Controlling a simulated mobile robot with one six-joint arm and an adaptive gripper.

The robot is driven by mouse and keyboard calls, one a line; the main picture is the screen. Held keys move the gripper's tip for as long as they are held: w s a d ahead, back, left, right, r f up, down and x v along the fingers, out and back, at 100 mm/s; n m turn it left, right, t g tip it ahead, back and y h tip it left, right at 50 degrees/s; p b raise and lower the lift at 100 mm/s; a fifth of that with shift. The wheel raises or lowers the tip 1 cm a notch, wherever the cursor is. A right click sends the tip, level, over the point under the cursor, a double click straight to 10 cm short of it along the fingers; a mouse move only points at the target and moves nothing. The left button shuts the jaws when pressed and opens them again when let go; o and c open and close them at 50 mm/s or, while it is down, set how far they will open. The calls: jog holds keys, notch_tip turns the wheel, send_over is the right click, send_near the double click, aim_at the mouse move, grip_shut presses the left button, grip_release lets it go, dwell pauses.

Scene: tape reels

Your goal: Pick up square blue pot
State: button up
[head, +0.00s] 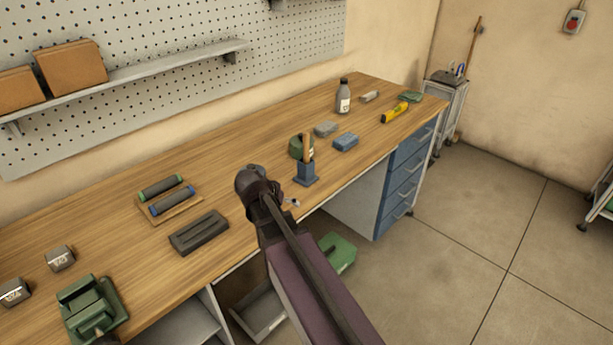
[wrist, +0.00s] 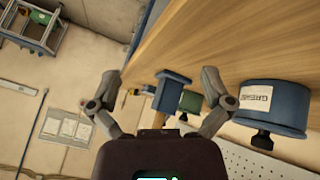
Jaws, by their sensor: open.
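The square blue pot (head: 306,174) stands upright on the wooden workbench near its front edge, with a wooden stick rising from it. In the wrist view the blue pot (wrist: 173,88) appears between and beyond my two fingers, with its flared end toward the camera's top. My gripper (wrist: 161,76) is open and empty, with a finger on either side of the pot's image; no contact shows. In the head view my dark arm comes up from the bottom and ends just left of the pot; its fingers are mostly hidden there.
A green object (head: 296,147) stands close behind the pot. A blue tin labelled GREASE (wrist: 270,108) is large beside the right finger in the wrist view. The bench front edge is close.

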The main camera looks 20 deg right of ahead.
aim_at(309, 161)
jog(key=w+d+r+m+t+h, duration=0.3)
jog(key=w+r+m+h, duration=0.2)
jog(key=w, duration=0.4)
jog(key=shift+w+d+r+m+h+b, duration=0.3)
jog(key=shift+r+b, duration=0.1)
jog(key=shift+r, duration=0.5)
jog(key=b+x, duration=0.3)
jog(key=x, duration=0.4)
jog(key=shift+d+f, duration=0.2)
jog(key=shift+f, duration=0.05)
jog(key=shift+w+d+f, duration=0.1)
jog(key=shift+w+d, duration=0.1)
jog(key=shift+d, duration=0.25)
jog(key=shift+d, duration=0.1)
jog(key=b+x, duration=0.1)
jog(key=x, duration=0.1)
jog(key=b+x, duration=0.1)
jog(key=x, duration=0.1)
jog(key=shift+w+f, duration=0.2)
jog(key=shift+w, duration=0.1)
jog(key=shift+w+d+f, duration=0.15)
jog(key=shift+d, duration=0.2)
